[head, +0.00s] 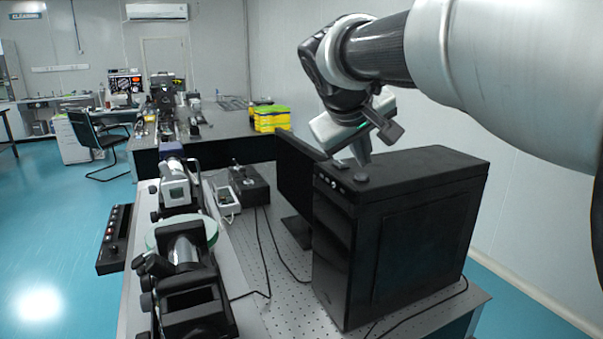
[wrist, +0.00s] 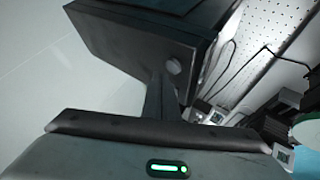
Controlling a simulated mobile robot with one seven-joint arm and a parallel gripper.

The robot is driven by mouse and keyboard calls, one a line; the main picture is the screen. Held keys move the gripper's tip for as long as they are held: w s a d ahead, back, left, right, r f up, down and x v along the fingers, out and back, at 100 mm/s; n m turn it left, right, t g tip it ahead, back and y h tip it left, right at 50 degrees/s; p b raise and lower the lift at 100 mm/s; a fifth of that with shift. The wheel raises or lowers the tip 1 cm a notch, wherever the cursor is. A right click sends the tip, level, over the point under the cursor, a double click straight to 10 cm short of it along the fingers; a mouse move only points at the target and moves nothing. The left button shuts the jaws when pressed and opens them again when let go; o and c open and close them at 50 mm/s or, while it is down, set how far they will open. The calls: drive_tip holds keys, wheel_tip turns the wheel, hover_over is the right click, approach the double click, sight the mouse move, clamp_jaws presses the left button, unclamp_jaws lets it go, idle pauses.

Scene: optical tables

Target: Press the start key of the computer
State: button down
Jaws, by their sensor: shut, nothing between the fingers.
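The computer (head: 425,235) is a black tower standing upright on the perforated table. A round key (head: 361,178), likely the start key, sits on its top near the front edge. It also shows as a grey disc in the wrist view (wrist: 174,67). My gripper (head: 365,160) is shut and empty, pointing down just above this key. In the wrist view its fingers (wrist: 164,76) end close beside the disc. I cannot tell whether they touch it. Smaller buttons (head: 332,183) lie along the same front edge.
A black monitor (head: 297,180) stands close to the left of the tower. Optical instruments (head: 180,255) line the table's left side, with a small black box (head: 250,185) behind. Cables run over the table. Yellow-green boxes (head: 271,118) stand on the far table.

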sight(361, 177)
drive_tip(key=shift+f, duration=0.1)
idle(0.7)
drive_tip(key=shift+f+b, duration=0.35)
drive_tip(key=shift+b, duration=0.05)
drive_tip(key=shift+f+b, duration=0.4)
drive_tip(key=shift+f, duration=0.05)
idle(0.5)
drive_tip(key=shift+r, duration=0.15)
drive_tip(key=shift+r+p, duration=0.7)
drive_tip(key=shift+r, duration=0.05)
drive_tip(key=shift+r+p, duration=1.95)
drive_tip(key=shift+r, duration=0.55)
